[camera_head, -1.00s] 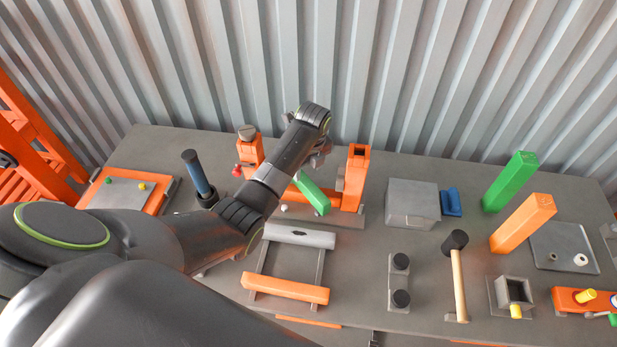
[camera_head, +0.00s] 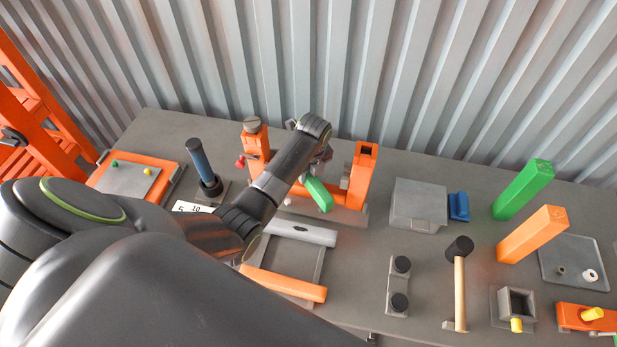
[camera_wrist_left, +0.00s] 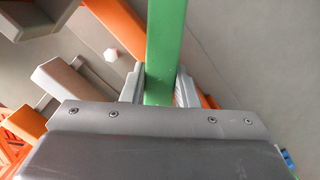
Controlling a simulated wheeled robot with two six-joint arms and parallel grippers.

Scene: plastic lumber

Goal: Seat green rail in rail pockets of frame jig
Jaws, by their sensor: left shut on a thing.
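The green rail (camera_head: 318,194) is in my left gripper (camera_head: 318,172), seen from above past my own arm. In the left wrist view the green rail (camera_wrist_left: 165,40) runs between the two grey fingers (camera_wrist_left: 160,88), which are shut on it. The rail is held above the bench, behind a flat grey frame (camera_head: 322,262) that looks like the frame jig. That frame has a grey bar (camera_head: 300,232) at the back and an orange bar (camera_head: 283,283) at the front. My arm hides its left part. My right gripper is not in view.
An orange two-post fixture (camera_head: 362,176) stands close behind the held rail. A grey box (camera_head: 418,203), a mallet (camera_head: 459,285), a standing green post (camera_head: 522,190) and an orange post (camera_head: 532,235) are to the right. A blue-handled tool (camera_head: 200,165) stands left of my arm.

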